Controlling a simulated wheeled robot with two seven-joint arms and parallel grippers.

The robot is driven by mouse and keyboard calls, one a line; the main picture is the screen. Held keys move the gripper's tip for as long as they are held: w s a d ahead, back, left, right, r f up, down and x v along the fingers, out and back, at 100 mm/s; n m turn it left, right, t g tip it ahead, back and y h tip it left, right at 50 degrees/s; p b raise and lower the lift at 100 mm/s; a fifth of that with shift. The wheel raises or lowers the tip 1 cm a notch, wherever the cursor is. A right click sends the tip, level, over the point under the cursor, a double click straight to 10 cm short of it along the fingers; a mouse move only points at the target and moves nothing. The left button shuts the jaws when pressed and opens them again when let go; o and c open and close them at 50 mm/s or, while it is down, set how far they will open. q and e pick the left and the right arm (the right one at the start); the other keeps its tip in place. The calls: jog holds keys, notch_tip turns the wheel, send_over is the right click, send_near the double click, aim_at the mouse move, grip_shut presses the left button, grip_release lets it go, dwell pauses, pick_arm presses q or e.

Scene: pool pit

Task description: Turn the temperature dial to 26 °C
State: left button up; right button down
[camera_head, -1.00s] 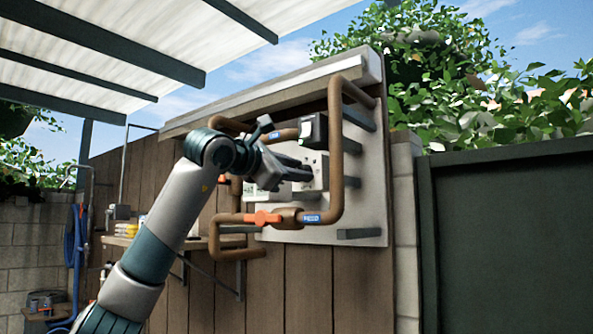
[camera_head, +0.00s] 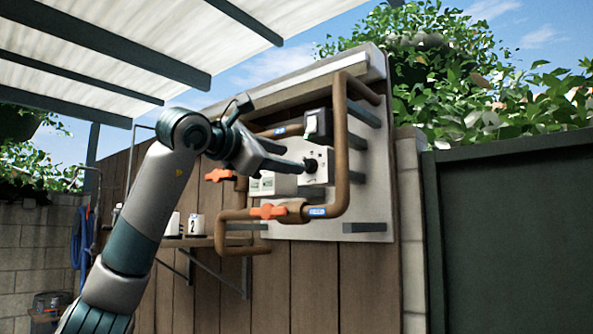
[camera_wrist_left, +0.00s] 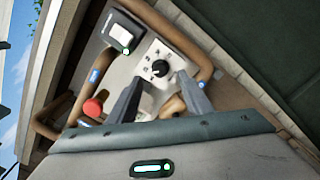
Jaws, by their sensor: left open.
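The temperature dial (camera_head: 310,167) is a small black knob on a white box on the grey wall panel. It also shows in the left wrist view (camera_wrist_left: 160,68), just beyond and between my fingertips. My left gripper (camera_head: 300,168) is in front of the panel, just left of the dial in the head view. In the left wrist view its two fingers (camera_wrist_left: 157,88) are apart, with nothing between them. I cannot tell whether a fingertip touches the knob. The marks around the dial are too small to read. My right gripper is not in view.
Brown pipes (camera_head: 341,140) frame the dial. A black-edged box with a white switch (camera_head: 313,126) sits above it. A shelf (camera_head: 199,241) holds white containers at left.

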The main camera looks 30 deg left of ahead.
pick_arm(q)
jog(key=s+b, duration=0.3)
jog(key=s, duration=0.8)
jog(key=shift+a, duration=0.4)
